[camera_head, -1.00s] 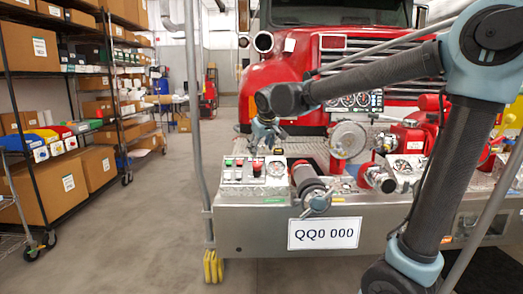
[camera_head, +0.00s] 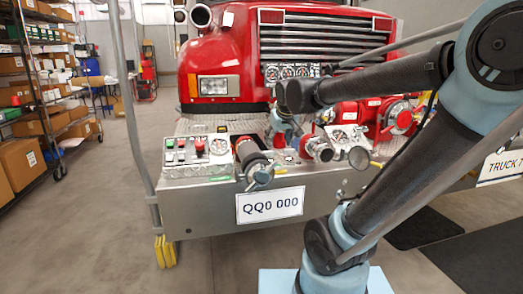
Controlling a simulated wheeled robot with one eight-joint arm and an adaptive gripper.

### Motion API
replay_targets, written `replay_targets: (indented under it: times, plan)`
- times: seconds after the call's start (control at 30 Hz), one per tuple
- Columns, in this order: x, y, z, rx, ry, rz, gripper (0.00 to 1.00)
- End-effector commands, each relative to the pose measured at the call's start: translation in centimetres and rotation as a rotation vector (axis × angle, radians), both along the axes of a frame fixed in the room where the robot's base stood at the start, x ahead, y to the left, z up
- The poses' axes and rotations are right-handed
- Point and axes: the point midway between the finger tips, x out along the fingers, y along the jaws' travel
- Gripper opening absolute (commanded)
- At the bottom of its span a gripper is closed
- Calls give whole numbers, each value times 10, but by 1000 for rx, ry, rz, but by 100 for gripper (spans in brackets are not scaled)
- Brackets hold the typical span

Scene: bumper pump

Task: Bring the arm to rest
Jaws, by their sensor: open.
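My arm rises from the lower middle, bends at a large blue-and-grey elbow at the upper right, and reaches back left over the bumper. My gripper (camera_head: 287,138) hangs at its far end, small and partly hidden by my wrist, above the back of the bumper's pump panel. Its jaws look open with nothing held, though the fingertips are hard to make out. The silver bumper (camera_head: 205,212) carries a control panel (camera_head: 197,150) with buttons and a gauge, and a capped pipe outlet (camera_head: 255,165). I cannot tell whether my gripper touches anything.
A red fire truck (camera_head: 222,60) stands behind the bumper. Shelves with boxes (camera_head: 22,165) line the left wall. Open grey floor lies at left; dark mats (camera_head: 425,228) lie at right.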

Motion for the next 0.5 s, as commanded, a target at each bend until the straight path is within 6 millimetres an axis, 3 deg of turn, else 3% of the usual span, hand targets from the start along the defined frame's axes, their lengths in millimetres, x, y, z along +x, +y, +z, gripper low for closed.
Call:
replay_targets:
  times: [0.03,0.2,0.5]
  plan:
    - [-7,-18,-6,10,2,-37,56]
    - [-31,-65,-27,42,5,-140,56]
    - [-63,-110,-53,83,3,-261,56]
